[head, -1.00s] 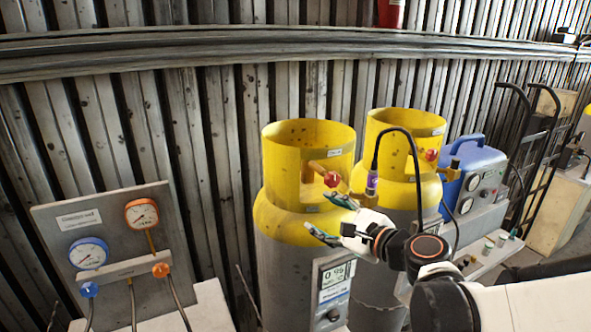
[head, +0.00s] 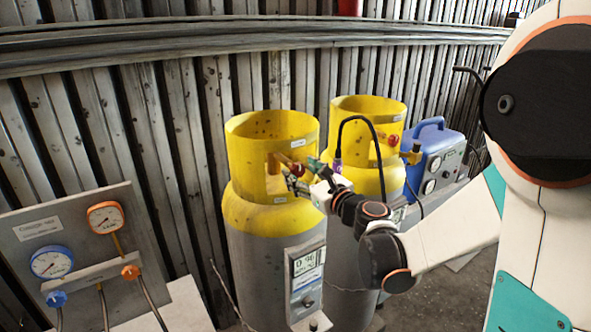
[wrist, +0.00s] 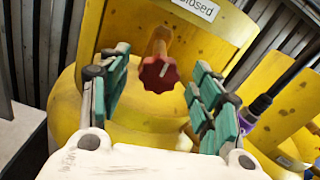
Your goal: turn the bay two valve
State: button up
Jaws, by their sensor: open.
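A red valve knob (wrist: 158,75) with a pale line across its face sits on an orange-brown stem inside the yellow collar of a cylinder (head: 262,215), the nearer of two. In the head view the red knob (head: 297,169) is partly covered by my fingers. My gripper (head: 303,172) is at the collar's opening. In the wrist view my gripper (wrist: 156,80) is open, with green finger pads left and right of the knob and a gap on each side. A label on the collar (wrist: 197,8) reads "closed", cut off at the edge. No bay number is legible.
A second yellow-collared cylinder (head: 367,112) with its own red knob (head: 393,139) and a black hose stands right behind. A blue machine (head: 437,155) is farther right. A gauge panel (head: 75,250) stands left. A small display box (head: 307,280) is on the near cylinder's front.

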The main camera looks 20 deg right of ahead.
aim_at(299, 171)
jog(key=shift+x, duration=1.7)
jog(key=c, duration=1.1)
